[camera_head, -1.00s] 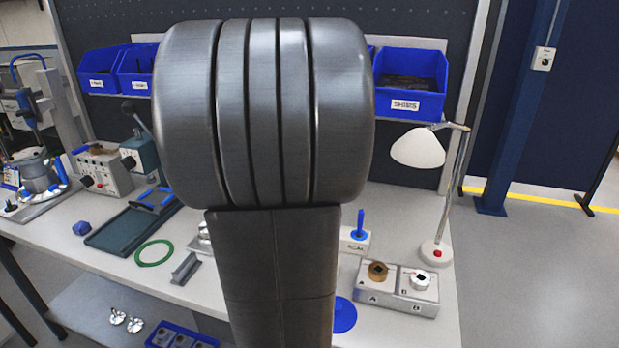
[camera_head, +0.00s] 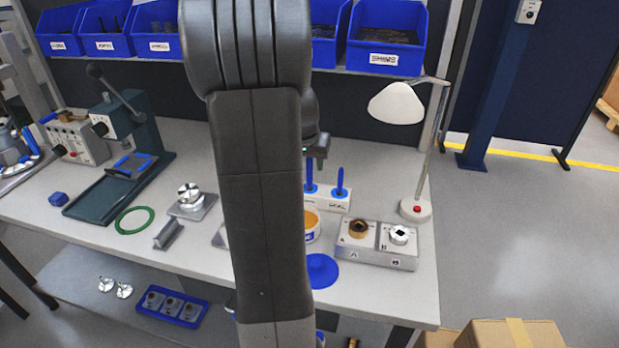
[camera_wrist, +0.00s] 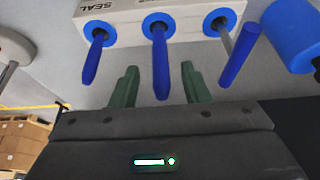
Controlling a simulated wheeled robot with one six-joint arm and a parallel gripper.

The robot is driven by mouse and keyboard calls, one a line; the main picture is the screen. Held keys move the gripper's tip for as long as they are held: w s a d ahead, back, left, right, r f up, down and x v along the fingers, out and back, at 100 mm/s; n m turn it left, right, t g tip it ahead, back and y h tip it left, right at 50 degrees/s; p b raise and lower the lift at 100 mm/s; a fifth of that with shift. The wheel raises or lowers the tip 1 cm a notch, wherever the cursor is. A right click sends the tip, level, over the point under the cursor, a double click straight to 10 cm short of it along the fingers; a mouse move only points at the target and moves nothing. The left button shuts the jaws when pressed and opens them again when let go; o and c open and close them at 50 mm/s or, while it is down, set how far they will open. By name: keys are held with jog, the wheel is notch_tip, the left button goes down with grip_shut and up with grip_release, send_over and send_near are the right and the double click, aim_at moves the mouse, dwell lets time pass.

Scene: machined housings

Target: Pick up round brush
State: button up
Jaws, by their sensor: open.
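Blue-handled tools stand in a white block (camera_wrist: 130,10) marked SEAL. The wrist view shows a left handle (camera_wrist: 92,65), a middle handle (camera_wrist: 160,65) and a right handle (camera_wrist: 238,55) with a grey shaft. Which one is the round brush I cannot tell, as the working ends are hidden. In the head view two handles (camera_head: 340,183) show above the block (camera_head: 335,204). My gripper (camera_wrist: 159,84) is open; its green fingers lie on either side of the middle handle in the picture, with no visible contact. In the head view my gripper (camera_head: 322,150) is just above the handles.
A lamp (camera_head: 398,103) stands right of the block. A two-socket fixture (camera_head: 375,255), an orange-topped tin (camera_head: 311,234) and a blue disc (camera_head: 322,272) lie in front. Blue bins (camera_head: 387,40) hang behind. A blue cylinder (camera_wrist: 293,35) is near the right handle.

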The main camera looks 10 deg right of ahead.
jog(key=shift+x, duration=1.5)
jog(key=shift+s+a, duration=0.1)
jog(key=shift+c, duration=0.4)
grip_shut()
jog(key=shift+r, duration=0.1)
notch_tip(320, 180, up, 10)
jog(key=shift+f, duration=0.1)
